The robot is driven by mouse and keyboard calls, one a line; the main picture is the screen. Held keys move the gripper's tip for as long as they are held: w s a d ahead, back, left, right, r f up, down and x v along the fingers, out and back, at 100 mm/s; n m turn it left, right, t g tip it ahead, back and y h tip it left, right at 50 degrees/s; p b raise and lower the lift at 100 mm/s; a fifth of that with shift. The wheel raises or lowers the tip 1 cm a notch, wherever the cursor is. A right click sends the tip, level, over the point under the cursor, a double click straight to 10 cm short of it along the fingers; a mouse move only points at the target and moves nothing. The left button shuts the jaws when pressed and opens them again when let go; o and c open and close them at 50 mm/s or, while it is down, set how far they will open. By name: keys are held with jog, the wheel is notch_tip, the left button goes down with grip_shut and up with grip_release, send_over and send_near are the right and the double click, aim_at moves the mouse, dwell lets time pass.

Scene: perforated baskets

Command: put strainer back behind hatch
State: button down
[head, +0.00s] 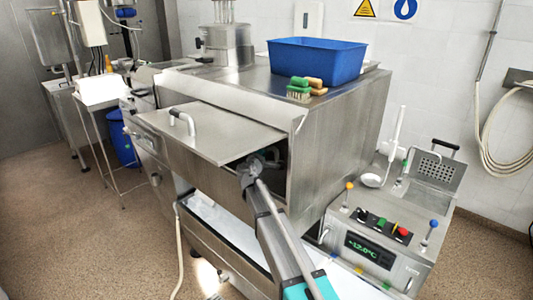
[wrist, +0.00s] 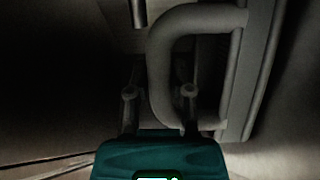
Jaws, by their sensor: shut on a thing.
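The steel hatch (head: 210,135), with a curved handle on top, stands raised over a dark opening at the front of the steel machine. My gripper (head: 258,162) reaches into this opening under the hatch's right edge. In the wrist view, my gripper's fingers (wrist: 160,95) stand either side of a grey U-shaped handle (wrist: 172,60) and are shut on it. The handle joins a flat grey plate (wrist: 258,75) on the right. Most of the held thing is hidden in shadow, so I cannot tell whether it is the strainer.
A blue tub (head: 318,62) and brushes (head: 305,88) stand on the machine top. To the right is a control box (head: 375,250) with coloured knobs, and behind it a perforated steel panel (head: 436,168). A white ladle (head: 373,179) is beside it.

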jog(key=shift+f, duration=0.15)
jog(key=c, duration=0.5)
grip_release()
jog(key=shift+s+r, duration=0.1)
jog(key=shift+r, duration=0.1)
jog(key=v, duration=1.2)
jog(key=shift+d, duration=0.1)
